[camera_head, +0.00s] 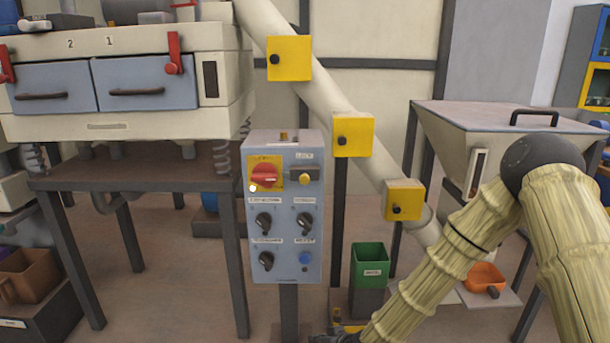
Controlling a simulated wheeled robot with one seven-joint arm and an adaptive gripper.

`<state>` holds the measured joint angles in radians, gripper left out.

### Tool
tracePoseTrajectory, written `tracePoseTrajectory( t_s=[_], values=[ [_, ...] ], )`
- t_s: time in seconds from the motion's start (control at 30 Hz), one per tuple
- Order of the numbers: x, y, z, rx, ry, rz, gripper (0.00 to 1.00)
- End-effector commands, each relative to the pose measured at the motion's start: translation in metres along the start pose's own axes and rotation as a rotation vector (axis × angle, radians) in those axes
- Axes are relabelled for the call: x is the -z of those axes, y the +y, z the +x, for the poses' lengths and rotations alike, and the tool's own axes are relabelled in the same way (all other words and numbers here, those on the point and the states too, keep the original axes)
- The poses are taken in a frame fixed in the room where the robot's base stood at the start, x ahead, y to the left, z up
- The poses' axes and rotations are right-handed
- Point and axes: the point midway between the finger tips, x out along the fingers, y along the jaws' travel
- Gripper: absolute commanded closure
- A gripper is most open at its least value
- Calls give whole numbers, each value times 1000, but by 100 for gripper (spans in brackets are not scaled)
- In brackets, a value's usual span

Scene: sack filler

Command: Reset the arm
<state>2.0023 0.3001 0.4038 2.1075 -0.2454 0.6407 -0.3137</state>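My arm, in a pale ribbed sleeve, fills the right of the view. It bends at a dark round joint, and the forearm slopes down and left to the bottom edge. What seems to be part of my gripper (328,338) shows as a small dark shape at the bottom edge, left of the forearm's lower end. Most of it is cut off by the frame, so I cannot tell whether its fingers are open or shut or whether it holds anything.
A grey control box (285,210) with a red switch (265,175) and several knobs stands on a post. A hopper (500,118) stands behind my arm. A green bin (369,264) and orange scoop (485,278) are low down. A drawer machine (130,122) stands left.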

Motion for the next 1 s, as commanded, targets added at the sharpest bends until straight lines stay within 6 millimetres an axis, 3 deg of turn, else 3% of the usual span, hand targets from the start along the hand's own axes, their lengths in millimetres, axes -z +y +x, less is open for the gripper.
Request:
tracePoseTrajectory(
  t_s=[0.03, 0.27, 0.5, 0.6, 0.8, 0.97, 1.0],
  values=[
    [-31, 2, -2, -12, -49, 21, 100],
    [-161, 18, -30, -92, -255, 125, 100],
    [-284, 35, -88, -212, -464, 224, 100],
    [-323, 41, -116, -266, -537, 258, 100],
    [-377, 51, -166, -359, -645, 304, 100],
    [-409, 59, -204, -431, -716, 332, 100],
    [-405, 58, -212, -438, -718, 337, 100]
  ],
)
